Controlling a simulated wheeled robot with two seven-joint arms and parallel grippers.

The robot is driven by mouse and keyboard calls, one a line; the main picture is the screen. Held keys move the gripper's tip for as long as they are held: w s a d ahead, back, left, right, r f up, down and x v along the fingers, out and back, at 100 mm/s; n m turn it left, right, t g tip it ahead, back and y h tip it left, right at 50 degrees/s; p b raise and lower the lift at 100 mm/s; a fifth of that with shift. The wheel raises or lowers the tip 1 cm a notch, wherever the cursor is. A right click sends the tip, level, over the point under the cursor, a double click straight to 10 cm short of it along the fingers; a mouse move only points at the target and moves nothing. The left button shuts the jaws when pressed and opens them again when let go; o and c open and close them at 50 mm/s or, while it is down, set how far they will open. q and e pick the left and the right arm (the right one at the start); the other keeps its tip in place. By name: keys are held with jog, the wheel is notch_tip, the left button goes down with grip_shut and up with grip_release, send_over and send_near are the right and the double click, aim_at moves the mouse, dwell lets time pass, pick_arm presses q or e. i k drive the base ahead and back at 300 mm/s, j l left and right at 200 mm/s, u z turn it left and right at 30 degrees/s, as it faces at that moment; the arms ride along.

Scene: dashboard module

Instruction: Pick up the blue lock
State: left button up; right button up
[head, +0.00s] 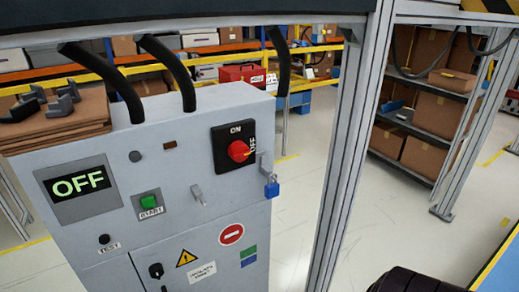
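The blue lock (271,188) is a small padlock. It hangs on the right edge of the grey control cabinet (100,240), on a metal bracket (263,164) below and right of the red rotary switch (239,151). The switch sits on a black plate marked ON and OFF. Neither of my grippers can be made out in the head view. A dark ribbed shape lies at the bottom right edge, and I cannot tell what it is.
The cabinet has a screen reading OFF (77,186) and a green START button (149,202). A metal post (345,150) stands just right of the lock. Cardboard sheets (55,128) lie on top at left. Shelves with boxes (431,121) stand behind.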

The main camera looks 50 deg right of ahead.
aim_at(271, 190)
jog(key=z, duration=1.55)
